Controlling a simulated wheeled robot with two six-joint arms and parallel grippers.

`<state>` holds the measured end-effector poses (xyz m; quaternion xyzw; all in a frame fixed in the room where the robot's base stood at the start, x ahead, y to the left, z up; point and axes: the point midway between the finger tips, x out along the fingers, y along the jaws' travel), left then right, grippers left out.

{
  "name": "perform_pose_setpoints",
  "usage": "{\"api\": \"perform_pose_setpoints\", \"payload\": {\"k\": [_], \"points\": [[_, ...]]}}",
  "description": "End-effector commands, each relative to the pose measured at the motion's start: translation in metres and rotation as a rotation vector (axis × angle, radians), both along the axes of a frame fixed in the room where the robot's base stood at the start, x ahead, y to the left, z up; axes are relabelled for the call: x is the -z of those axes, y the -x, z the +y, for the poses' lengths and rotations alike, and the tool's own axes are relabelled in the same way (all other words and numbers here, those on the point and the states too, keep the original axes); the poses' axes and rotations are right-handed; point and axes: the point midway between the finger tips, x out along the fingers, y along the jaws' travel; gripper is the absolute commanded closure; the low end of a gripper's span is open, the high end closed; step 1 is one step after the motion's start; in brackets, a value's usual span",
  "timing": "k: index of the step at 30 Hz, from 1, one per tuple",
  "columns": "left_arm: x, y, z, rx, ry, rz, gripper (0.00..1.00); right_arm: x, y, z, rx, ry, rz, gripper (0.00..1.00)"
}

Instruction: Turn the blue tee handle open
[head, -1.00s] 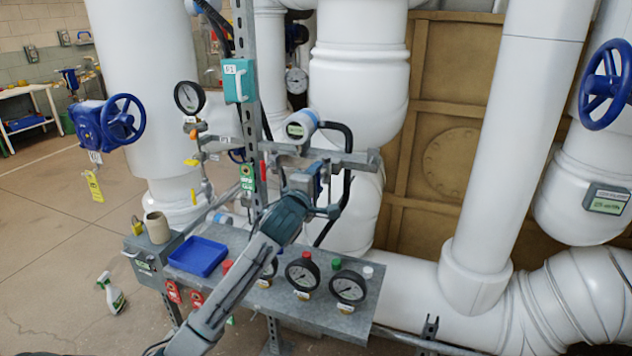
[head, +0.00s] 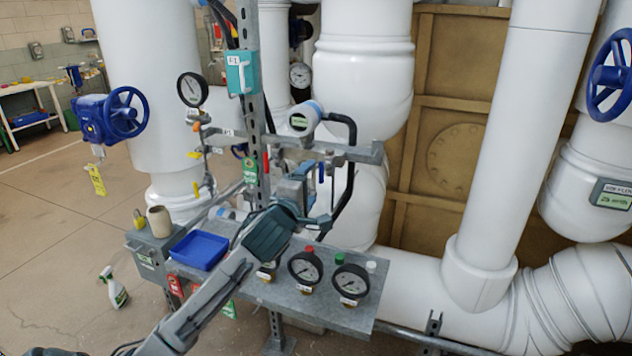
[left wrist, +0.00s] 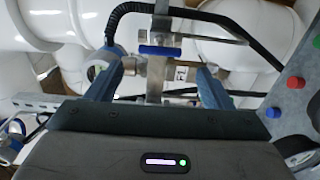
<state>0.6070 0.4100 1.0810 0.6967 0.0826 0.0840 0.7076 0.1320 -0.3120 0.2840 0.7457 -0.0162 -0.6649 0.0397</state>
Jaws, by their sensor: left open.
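The blue tee handle (left wrist: 160,50) shows in the left wrist view as a short blue bar lying across the picture. It sits on a metal valve body on a thin pipe. In the head view the handle (head: 321,172) is a small upright blue piece below the grey rail. My left gripper (head: 312,203) is open and empty just below it. In the wrist view its two blue-grey fingers (left wrist: 159,76) stand wide apart on either side of the valve, with the handle beyond the tips. I see no contact with the handle. My right gripper is not in view.
A grey shelf (head: 330,312) with black gauges (head: 350,281) and a blue tray (head: 199,250) lies below the arm. A black hose (head: 350,170) curves close to the right of the gripper. A steel post (head: 252,120) stands to the left. Large white pipes are behind.

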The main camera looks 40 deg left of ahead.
Motion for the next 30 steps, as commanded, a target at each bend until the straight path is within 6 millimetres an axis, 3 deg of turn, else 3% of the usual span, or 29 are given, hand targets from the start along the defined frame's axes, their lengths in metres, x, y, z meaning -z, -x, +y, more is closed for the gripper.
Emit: {"api": "perform_pose_setpoints", "payload": {"k": [3, 9, 26, 30], "points": [[0.002, 0.020, -0.005, 0.002, -0.004, 0.001, 0.25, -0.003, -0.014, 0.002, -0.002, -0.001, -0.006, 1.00], [0.001, 0.035, -0.009, 0.001, 0.000, 0.000, 0.25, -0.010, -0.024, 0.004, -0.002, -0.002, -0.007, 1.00], [0.000, 0.037, -0.009, 0.000, 0.000, 0.001, 0.25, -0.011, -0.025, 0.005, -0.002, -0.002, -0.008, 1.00], [0.020, 0.041, -0.013, -0.002, -0.050, 0.061, 0.25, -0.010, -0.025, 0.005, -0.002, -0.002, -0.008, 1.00]]}}
